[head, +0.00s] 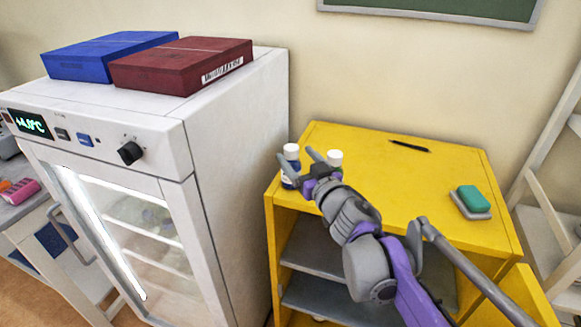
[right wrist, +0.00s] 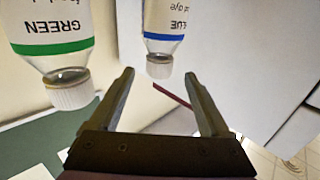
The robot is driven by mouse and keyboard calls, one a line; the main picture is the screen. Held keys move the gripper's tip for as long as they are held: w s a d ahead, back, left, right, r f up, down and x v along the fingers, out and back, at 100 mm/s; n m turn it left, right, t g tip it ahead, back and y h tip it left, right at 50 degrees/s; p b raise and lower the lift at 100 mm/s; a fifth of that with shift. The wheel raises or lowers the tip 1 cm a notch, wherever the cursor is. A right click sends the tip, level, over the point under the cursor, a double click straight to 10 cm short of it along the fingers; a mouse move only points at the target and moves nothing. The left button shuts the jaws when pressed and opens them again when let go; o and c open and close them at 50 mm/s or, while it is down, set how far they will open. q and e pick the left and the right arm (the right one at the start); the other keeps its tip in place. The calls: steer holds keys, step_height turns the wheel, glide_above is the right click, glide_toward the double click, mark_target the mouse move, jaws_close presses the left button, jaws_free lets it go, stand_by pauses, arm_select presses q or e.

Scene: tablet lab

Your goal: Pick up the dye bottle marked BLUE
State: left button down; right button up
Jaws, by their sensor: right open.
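The dye bottle marked BLUE (right wrist: 163,30) has a white cap and a blue band. It appears upside down in the right wrist view, its cap beyond and roughly between my fingertips. In the head view the BLUE bottle (head: 291,151) stands at the left end of the yellow cabinet top, partly hidden by my right gripper (head: 297,155). The fingers of my right gripper (right wrist: 160,75) are apart with nothing held between them. My left gripper is not in view.
A bottle marked GREEN (right wrist: 50,35) stands close beside the BLUE one; its white cap (head: 335,157) shows in the head view. The yellow cabinet (head: 400,180) also bears a black pen (head: 409,146) and a green sponge (head: 473,198). A tall white fridge (head: 235,130) stands to the left.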

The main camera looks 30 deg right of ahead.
mark_target(289, 146)
steer(key=shift+w, duration=0.85)
steer(key=shift+w+d+p, duration=0.15)
steer(key=shift+w+d, duration=0.05)
steer(key=shift+w, duration=1.2)
steer(key=shift+w+d+p, duration=0.15)
steer(key=shift+w+d, duration=0.05)
steer(key=shift+w, duration=1.15)
steer(key=shift+s, duration=0.1)
steer(key=shift+c, duration=0.2)
jaws_close()
